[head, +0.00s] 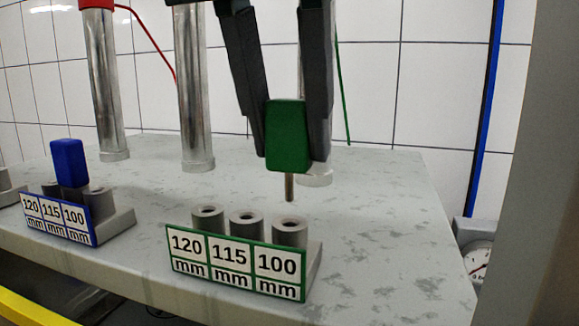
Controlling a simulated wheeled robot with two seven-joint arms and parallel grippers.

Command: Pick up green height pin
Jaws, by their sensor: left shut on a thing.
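The green height pin (288,136) is a green block with a thin metal shaft pointing down. My left gripper (290,125) is shut on the green block, one dark finger on each side. The pin hangs upright above the green-framed holder (236,262), with its shaft tip just above and apart from the 100 mm socket (290,232). The 120 mm socket (208,218) and the 115 mm socket (246,225) of this holder are empty. My right gripper is not in view.
A blue pin (69,163) stands in the blue-framed holder (58,218) at left. Metal columns (108,90) and (195,90) stand behind on the grey worktop (390,220). The worktop is clear to the right. A gauge (478,262) is beyond its right edge.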

